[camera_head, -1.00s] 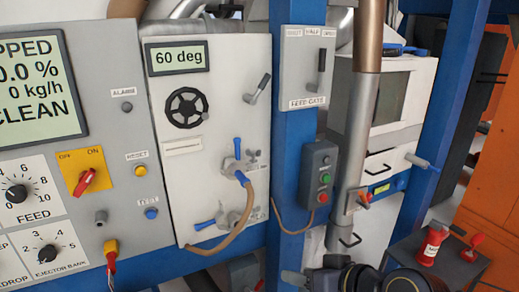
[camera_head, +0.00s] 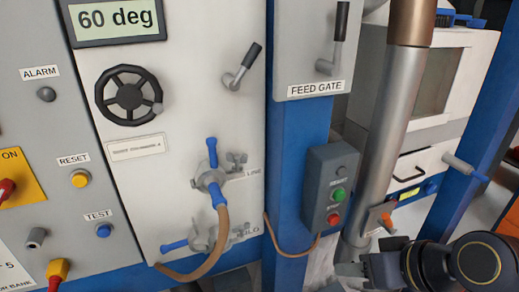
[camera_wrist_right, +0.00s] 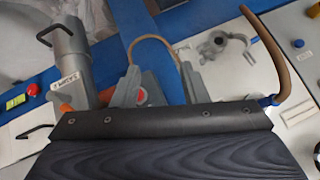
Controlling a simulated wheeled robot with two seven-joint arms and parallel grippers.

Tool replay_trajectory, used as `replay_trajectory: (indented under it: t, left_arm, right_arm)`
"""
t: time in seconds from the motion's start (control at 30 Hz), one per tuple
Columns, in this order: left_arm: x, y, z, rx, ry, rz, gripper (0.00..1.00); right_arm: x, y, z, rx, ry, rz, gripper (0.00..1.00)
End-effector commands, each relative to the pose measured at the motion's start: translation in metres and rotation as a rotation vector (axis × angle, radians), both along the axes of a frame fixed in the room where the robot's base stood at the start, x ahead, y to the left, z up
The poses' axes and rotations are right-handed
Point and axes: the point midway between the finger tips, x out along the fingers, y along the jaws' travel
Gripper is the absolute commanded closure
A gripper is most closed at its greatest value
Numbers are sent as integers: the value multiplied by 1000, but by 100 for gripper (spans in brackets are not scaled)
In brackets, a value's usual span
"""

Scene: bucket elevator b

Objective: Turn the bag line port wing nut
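The upper hose port (camera_head: 212,180) on the white panel has an upright blue lever and a brown hose. Its partly covered label ends in "LINE". A small grey wing nut (camera_head: 237,160) sits at this port's upper right. A similar lower port (camera_head: 200,240) has a blue lever pointing left. My right gripper (camera_head: 352,270) is low at the right, apart from both ports. In the right wrist view its two grey fingers (camera_wrist_right: 162,82) look spread, with nothing visibly held. That view also shows a grey port fitting (camera_wrist_right: 222,45) beyond them. My left gripper is not in view.
A grey control box (camera_head: 330,187) with green and red buttons is fixed to the blue post (camera_head: 290,160), above my right gripper. A metal pipe (camera_head: 390,130) stands right of it. The brown hose (camera_head: 222,235) hangs across the panel below the upper port.

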Motion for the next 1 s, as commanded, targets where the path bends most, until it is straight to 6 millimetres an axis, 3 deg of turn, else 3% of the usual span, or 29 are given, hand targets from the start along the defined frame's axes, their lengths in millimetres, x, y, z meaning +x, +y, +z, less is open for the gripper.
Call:
replay_trajectory:
  t: [0.03,0.37,0.6,0.73,0.87,1.0]
  left_arm:
    - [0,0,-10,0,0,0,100]
    - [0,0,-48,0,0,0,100]
    - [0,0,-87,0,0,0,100]
    - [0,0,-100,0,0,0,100]
    - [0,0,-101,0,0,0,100]
    - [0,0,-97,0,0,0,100]
  right_arm:
    - [10,4,3,-5,-27,31,60]
    - [69,45,59,-23,-238,248,60]
    - [113,104,112,-14,-463,466,60]
    - [125,131,139,-1,-568,553,60]
    - [130,143,151,7,-607,585,60]
    - [138,154,148,5,-609,588,60]
